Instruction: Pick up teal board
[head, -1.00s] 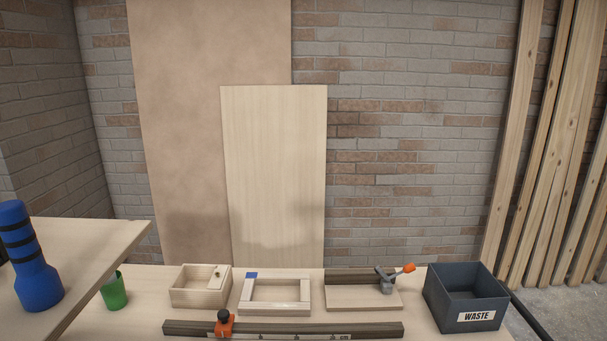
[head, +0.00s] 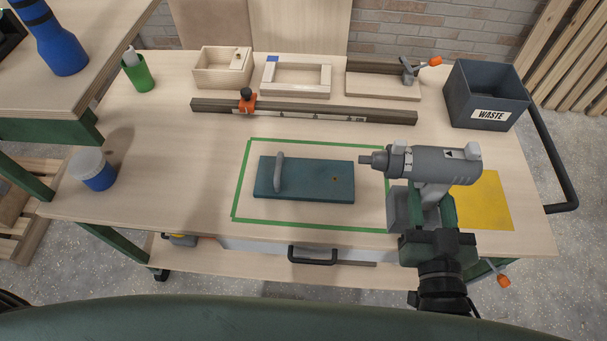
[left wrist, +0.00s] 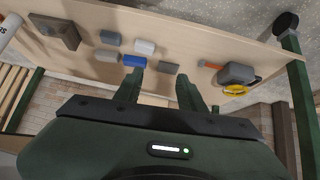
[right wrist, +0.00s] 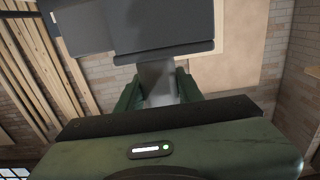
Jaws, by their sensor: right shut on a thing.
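The teal board (head: 318,188) lies flat on the workbench inside a green tape outline. A grey clamp-like bar (head: 279,172) lies across its left part, and a small brownish mark shows on its right part. My right gripper (head: 424,212) is shut on the handle of a grey drill (head: 432,164), right of the board. The drill's tip points left, near the board's right end in the picture. The right wrist view shows the fingers around the grey handle (right wrist: 157,82). My left gripper (left wrist: 160,90) is outside the head view; its fingers are apart with nothing visible between them.
A yellow square (head: 485,205) lies at the right. A long rail (head: 320,112), wooden frame (head: 296,92), small box (head: 222,70) and waste bin (head: 486,95) stand behind. A blue-white jar (head: 93,170) is at left.

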